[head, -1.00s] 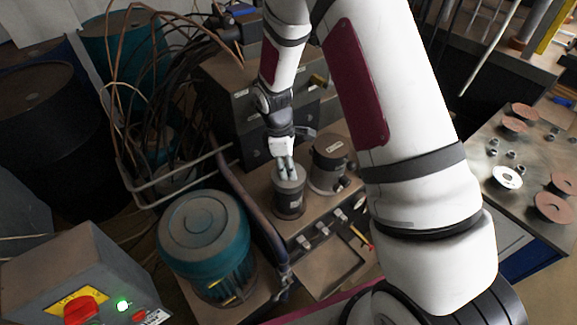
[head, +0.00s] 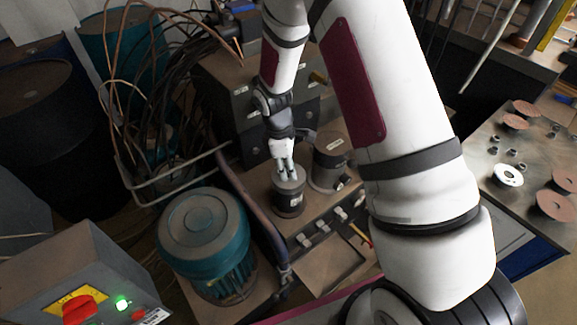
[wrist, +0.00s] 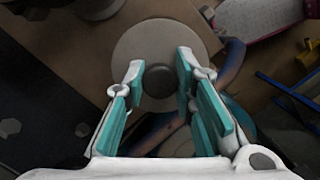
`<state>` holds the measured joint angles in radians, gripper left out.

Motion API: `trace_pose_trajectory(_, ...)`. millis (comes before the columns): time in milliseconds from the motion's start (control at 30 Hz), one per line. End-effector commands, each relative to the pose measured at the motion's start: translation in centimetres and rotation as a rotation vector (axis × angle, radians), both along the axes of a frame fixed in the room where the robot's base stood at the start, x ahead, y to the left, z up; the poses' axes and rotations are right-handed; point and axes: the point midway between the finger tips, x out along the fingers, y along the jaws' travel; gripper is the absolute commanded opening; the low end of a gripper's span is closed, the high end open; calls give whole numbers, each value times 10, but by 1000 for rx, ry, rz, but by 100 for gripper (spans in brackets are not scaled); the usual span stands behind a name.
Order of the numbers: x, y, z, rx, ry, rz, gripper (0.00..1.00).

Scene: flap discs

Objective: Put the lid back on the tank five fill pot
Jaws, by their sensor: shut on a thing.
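My gripper (head: 285,168) points down over a dark cylindrical pot (head: 289,204) with a pale label, on the bench. In the wrist view the fingers stand on both sides of the dark round knob of a grey disc-shaped lid (wrist: 135,48), shut on the knob. In the head view the lid (head: 299,180) is at the pot's mouth, level as far as I can see. The fingers partly hide it, and I cannot tell whether it rests fully on the rim.
A wider labelled pot (head: 328,167) stands close behind to the right. Small valves (head: 323,228) line the front. A teal motor (head: 205,240) and a bent pipe (head: 255,215) are to the left. A side table (head: 500,205) holds flap discs.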

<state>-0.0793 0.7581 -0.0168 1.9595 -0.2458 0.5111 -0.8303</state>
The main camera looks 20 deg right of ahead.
Motion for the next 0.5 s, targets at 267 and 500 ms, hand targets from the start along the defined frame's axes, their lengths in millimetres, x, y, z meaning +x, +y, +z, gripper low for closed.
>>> trace_pose_trajectory(267, 0, 0, -5, 0, -1, 0, 0)
trace_pose_trajectory(500, 0, 0, -10, 0, 0, 0, 0)
